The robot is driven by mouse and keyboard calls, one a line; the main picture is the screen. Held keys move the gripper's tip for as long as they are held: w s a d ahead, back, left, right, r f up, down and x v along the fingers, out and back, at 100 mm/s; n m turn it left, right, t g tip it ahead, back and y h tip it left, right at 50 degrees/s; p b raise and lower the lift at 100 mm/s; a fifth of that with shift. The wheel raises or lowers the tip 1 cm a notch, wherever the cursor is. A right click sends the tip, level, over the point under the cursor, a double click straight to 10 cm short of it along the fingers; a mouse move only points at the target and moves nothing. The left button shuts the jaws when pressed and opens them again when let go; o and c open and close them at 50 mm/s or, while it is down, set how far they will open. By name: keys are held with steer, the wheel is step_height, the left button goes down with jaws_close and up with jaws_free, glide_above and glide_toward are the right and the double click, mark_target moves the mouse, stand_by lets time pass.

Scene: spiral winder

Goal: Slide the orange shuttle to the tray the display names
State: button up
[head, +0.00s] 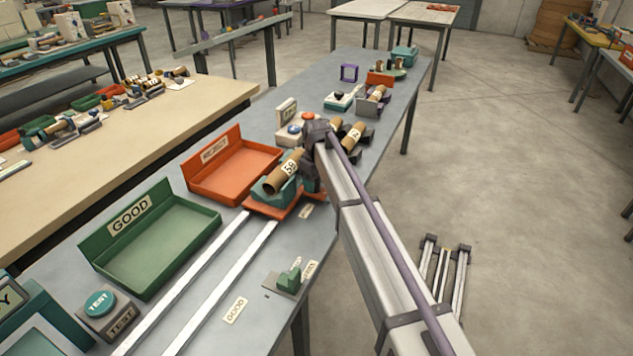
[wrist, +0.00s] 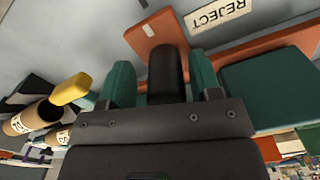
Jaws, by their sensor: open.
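The orange shuttle (head: 262,208) sits on the pale rails beside the orange REJECT tray (head: 230,175). Its teal cradle (head: 290,194) carries a brown tube (head: 284,172) marked 59. The green GOOD tray (head: 150,245) is at the left. In the wrist view, the shuttle's orange plate (wrist: 155,32) and teal cradle (wrist: 270,88) show. My gripper (wrist: 163,78) is open, with its teal fingers on either side of a black post (wrist: 168,72). I cannot tell whether they touch it.
A TEST button box (head: 105,310) stands near the display. A small green catch (head: 290,277) sits on the table's front side. More tubes in holders (head: 353,135) stand beyond my arm. The rails (head: 215,280) are clear toward the GOOD tray.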

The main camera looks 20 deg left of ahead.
step_height(320, 180, up, 11)
steer(key=p, duration=1.1)
steer(key=shift+f, duration=0.1)
steer(key=s+d+m, duration=0.4)
steer(key=s+d, duration=0.5)
steer(key=d, duration=0.5)
steer(key=s+d+m, duration=0.4)
steer(key=s+d, duration=0.6)
steer(key=d, duration=0.5)
steer(key=s+d+m, duration=0.5)
steer(key=s+d, duration=0.4)
steer(key=d, duration=0.5)
steer(key=shift+s+d, duration=0.15)
